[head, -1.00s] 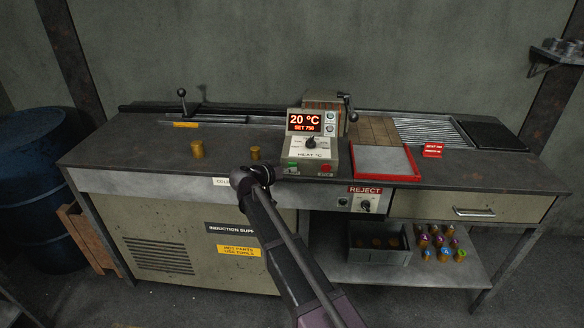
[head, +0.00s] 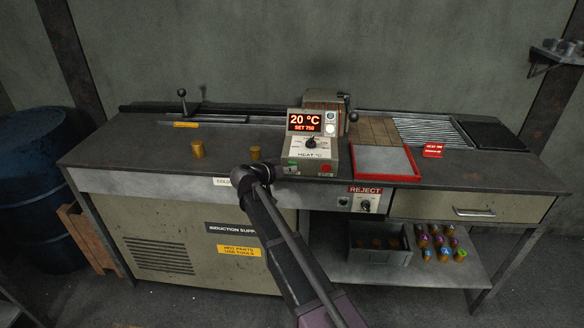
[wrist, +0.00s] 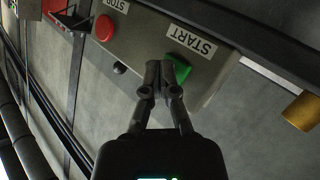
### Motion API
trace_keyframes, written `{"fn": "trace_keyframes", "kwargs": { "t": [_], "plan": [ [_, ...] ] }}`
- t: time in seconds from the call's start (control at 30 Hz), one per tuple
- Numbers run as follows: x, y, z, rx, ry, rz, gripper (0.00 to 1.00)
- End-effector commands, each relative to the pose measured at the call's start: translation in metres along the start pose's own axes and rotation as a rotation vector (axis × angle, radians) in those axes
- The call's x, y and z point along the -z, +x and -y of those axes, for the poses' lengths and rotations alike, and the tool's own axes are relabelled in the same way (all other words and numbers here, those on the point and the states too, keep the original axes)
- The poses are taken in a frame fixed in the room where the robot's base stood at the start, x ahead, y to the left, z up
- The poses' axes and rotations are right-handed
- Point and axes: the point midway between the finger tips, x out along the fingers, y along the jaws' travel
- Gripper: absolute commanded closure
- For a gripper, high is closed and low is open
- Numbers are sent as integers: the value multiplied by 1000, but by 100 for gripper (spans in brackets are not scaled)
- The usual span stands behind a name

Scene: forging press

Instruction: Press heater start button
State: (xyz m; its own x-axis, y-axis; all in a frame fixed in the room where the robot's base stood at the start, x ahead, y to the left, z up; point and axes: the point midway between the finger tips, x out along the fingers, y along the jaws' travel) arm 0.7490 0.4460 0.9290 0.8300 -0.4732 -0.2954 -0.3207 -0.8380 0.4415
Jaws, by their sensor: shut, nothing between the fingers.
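The heater control box (head: 318,160) stands on the bench with a lit display (head: 304,122) reading 20 °C, SET 750. Its green START button (wrist: 180,69) is on the sloped front face, labelled START in the wrist view. A red STOP button (wrist: 104,27) is beside it; it also shows in the head view (head: 326,169). My gripper (wrist: 159,68) is shut and empty. Its fingertips overlap the edge of the green button in the wrist view; whether they touch it I cannot tell. In the head view my gripper (head: 283,170) is at the box's front left.
Two brass-coloured billets stand on the bench, one further left (head: 197,149) and one near the box (head: 255,153). A red-rimmed tray (head: 412,167) is to the right of the box. A lever (head: 182,96) stands at the back left.

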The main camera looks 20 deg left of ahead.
Motion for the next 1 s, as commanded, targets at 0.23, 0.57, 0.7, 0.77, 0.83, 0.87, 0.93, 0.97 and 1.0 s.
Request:
{"fn": "trace_keyframes", "kwargs": {
  "t": [0.23, 0.57, 0.7, 0.77, 0.83, 0.87, 0.93, 0.97, 1.0],
  "plan": [
    [1, 1, 1, 0, 0, -1, 100],
    [-2, -2, -2, 0, 0, -1, 100],
    [-5, -6, -5, 0, 0, -1, 100],
    [-6, -8, -6, 0, 0, -1, 100],
    [-7, -9, -7, 0, 0, 0, 100],
    [-8, -10, -8, 0, 0, 0, 100],
    [-8, -10, -8, 0, 0, 0, 100],
    [-8, -11, -8, 0, 0, 0, 100],
    [-8, -11, -8, 0, 0, 0, 100]
  ]
}}
